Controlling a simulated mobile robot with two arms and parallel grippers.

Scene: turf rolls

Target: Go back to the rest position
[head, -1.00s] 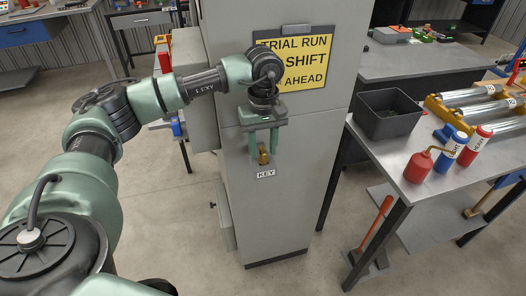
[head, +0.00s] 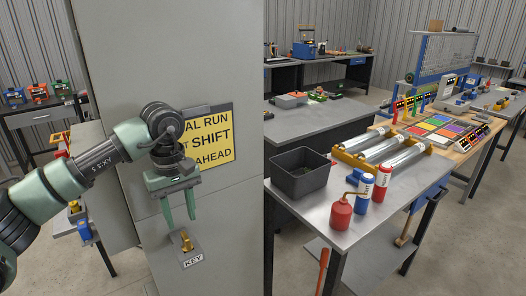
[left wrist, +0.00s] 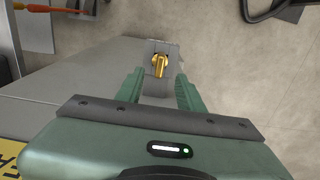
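My left gripper (head: 180,221) is in front of the grey cabinet (head: 115,95), its two green fingers pointing down. The fingers are apart with nothing between them. Just below the fingertips, a brass key (head: 186,241) stands in a grey holder (head: 192,258) labelled KEY on the cabinet's front. In the left wrist view, the key (left wrist: 159,65) shows beyond the gap between the open fingers (left wrist: 159,90), clear of both. A yellow trial-run sign (head: 212,138) hangs behind my left wrist and is partly hidden by it. My right gripper is not in view.
To the right, a metal table (head: 335,215) holds a dark bin (head: 300,176), a red oil can (head: 341,212), blue and red canisters and several shiny rollers (head: 385,150). A bench with coloured panels stands farther right. Floor shows at the lower left.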

